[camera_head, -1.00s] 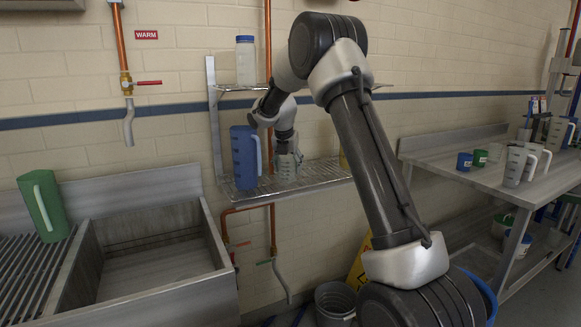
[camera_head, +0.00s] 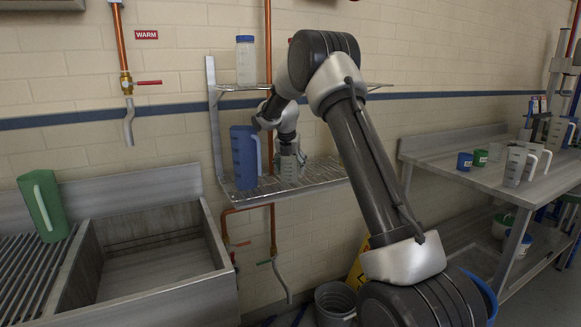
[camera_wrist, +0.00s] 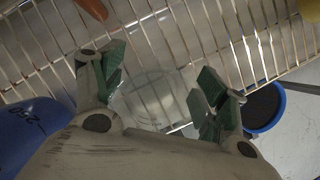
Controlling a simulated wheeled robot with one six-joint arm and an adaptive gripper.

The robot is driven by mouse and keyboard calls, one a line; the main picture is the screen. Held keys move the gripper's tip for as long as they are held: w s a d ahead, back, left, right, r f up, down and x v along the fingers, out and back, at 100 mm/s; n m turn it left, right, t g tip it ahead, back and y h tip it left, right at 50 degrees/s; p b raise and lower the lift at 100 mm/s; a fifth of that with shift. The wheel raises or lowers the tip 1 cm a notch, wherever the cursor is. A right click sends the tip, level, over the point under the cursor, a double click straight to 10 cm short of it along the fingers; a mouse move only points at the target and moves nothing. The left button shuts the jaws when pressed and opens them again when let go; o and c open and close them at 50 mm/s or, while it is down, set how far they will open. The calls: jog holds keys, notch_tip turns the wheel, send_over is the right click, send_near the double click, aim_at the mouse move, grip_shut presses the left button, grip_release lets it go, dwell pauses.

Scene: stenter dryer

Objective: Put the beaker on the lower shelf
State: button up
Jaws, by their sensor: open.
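A clear beaker (camera_head: 289,171) with pale markings stands upright on the wire lower shelf (camera_head: 325,174), just right of the blue pitcher. My gripper (camera_head: 289,152) is directly above the beaker, pointing down. In the wrist view, my gripper's green-padded fingers (camera_wrist: 160,88) are spread apart on either side of the see-through beaker (camera_wrist: 150,98). The beaker's outline is faint there, and I cannot tell whether a finger touches it.
The blue pitcher (camera_head: 244,157) stands close left of my gripper and also shows in the wrist view (camera_wrist: 28,132). A blue-capped bottle (camera_head: 245,60) stands on the upper shelf. The lower shelf's right part is clear. A sink (camera_head: 150,262) lies left.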

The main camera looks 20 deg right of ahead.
jog(key=shift+r, duration=0.2)
jog(key=shift+s+a+r, duration=0.15)
jog(key=shift+a+r, duration=0.05)
jog(key=shift+r, duration=0.35)
jog(key=s+a, duration=0.7)
jog(key=s, duration=0.2)
jog(key=s+d+r+m, duration=0.1)
jog(key=s+r+m, duration=0.55)
jog(key=s, duration=0.35)
jog(key=s+d+r+m, duration=0.1)
jog(key=s+r+m, duration=0.5)
jog(key=s, duration=0.5)
jog(key=s+a+f+m+y, duration=0.1)
jog(key=s+f+m+y, duration=0.1)
jog(key=s+m, duration=1.3)
jog(key=s, duration=0.5)
jog(key=shift+s+f+m+t+y, duration=0.2)
jog(key=shift+s+m+t+y, duration=0.1)
jog(key=shift+s+m, duration=0.1)
